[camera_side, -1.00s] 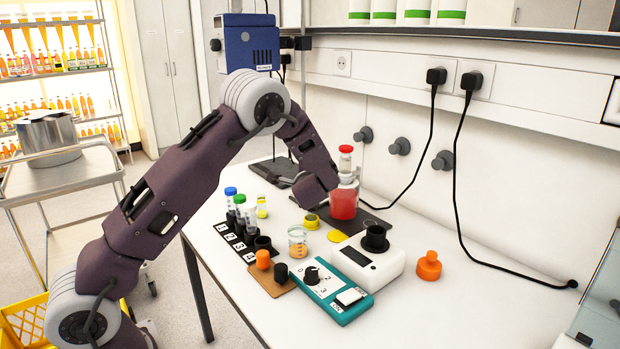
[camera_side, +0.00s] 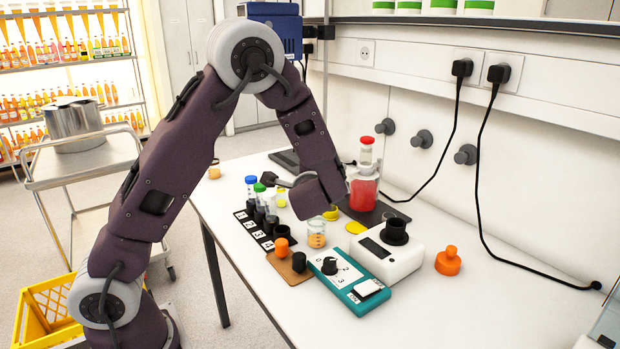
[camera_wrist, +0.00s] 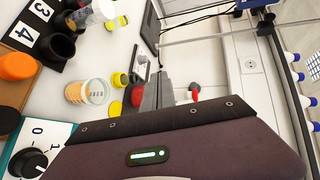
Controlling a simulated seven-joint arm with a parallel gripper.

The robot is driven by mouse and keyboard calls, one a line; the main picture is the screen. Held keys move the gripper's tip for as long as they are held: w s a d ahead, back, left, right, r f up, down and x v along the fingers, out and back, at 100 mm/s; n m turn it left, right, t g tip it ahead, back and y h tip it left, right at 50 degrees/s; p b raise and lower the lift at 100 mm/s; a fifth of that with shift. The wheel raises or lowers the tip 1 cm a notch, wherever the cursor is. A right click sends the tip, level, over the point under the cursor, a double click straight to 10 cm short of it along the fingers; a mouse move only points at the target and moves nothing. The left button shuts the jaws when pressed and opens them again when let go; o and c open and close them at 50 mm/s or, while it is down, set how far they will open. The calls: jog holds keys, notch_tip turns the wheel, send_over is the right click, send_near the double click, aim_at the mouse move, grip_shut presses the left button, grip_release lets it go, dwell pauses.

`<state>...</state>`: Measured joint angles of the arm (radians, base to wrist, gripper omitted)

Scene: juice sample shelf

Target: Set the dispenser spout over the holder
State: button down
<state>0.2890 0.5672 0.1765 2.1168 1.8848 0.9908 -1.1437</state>
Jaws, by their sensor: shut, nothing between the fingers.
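The dispenser (camera_side: 364,191) is a clear bottle of red liquid with a red cap, upright on a dark mat at the back of the bench. My wrist stands just left of it in the side view and hides part of it. My gripper (camera_wrist: 158,80) is shut and empty; its grey fingers cover the middle of the dispenser in the wrist view, with red showing on both sides. I cannot tell whether they touch it. The spout cannot be made out.
A beaker of orange liquid (camera_side: 316,234), a yellow lid (camera_side: 356,228), a white meter (camera_side: 385,257) and a teal control box (camera_side: 345,283) stand in front of my wrist. The front right of the bench is clear.

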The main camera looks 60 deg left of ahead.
jog(key=w+d+r+n+g+h, duration=0.2)
jog(key=d+r+n+h, duration=0.25)
jog(key=n, duration=1.15)
jog(key=w+a+f, duration=0.5)
jog(key=w+a, duration=0.2)
jog(key=w, duration=0.1)
jog(key=shift+w+a+f+h, duration=0.2)
jog(key=shift+a+f+h, duration=0.1)
jog(key=shift+h, duration=0.15)
